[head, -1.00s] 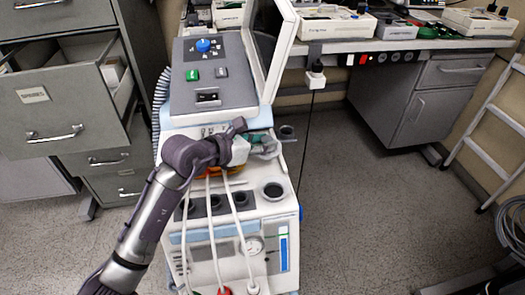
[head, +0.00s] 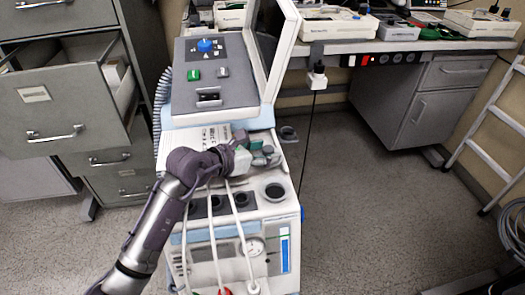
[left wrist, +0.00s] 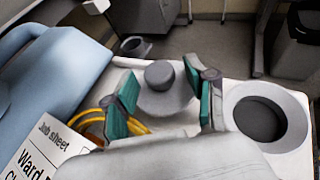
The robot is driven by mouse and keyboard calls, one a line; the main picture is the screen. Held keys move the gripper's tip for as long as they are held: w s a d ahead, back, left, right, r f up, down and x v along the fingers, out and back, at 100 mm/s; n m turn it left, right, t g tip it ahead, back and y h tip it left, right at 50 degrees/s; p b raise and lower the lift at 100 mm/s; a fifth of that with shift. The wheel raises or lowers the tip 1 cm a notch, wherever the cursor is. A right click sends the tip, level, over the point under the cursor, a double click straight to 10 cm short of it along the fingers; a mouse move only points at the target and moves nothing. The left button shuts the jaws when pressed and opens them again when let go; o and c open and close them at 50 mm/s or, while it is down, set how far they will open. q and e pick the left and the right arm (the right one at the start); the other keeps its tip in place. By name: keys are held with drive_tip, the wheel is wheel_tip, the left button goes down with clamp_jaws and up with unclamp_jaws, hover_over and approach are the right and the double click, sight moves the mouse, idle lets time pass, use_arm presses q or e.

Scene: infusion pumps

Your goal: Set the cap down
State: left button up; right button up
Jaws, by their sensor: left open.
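The cap is a grey disc with a darker round knob. In the left wrist view the cap (left wrist: 163,77) is between the teal-padded fingers of my left gripper (left wrist: 162,103), over the white top of the machine. The fingers stand apart, on either side of the cap. Whether the cap rests fully on the white top is hard to tell. In the head view my left gripper (head: 260,152) is over the machine's top (head: 255,183), behind a ringed round opening (head: 273,192), also seen in the wrist view (left wrist: 268,118). My right gripper is not in view.
A printed job sheet (left wrist: 45,150) lies left of the gripper, with yellow tubing (left wrist: 92,122) beside it. The machine's control panel (head: 208,80) and raised lid (head: 282,50) stand behind. White cables hang down its front. An open drawer (head: 60,105) is at left.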

use_arm(q)
drive_tip(key=shift+r, duration=0.15)
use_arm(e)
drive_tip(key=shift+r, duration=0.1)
use_arm(q)
drive_tip(key=shift+s+a+r, duration=0.1)
drive_tip(key=shift+s+a, duration=0.05)
drive_tip(key=shift+a, duration=0.15)
drive_tip(key=v, duration=1)
drive_tip(key=shift+s+a+r+p, duration=0.2)
drive_tip(key=shift+s+p, duration=0.1)
drive_tip(key=shift+p, duration=0.1)
drive_tip(key=shift+s+a+r, duration=0.1)
drive_tip(key=shift+s+a, duration=0.1)
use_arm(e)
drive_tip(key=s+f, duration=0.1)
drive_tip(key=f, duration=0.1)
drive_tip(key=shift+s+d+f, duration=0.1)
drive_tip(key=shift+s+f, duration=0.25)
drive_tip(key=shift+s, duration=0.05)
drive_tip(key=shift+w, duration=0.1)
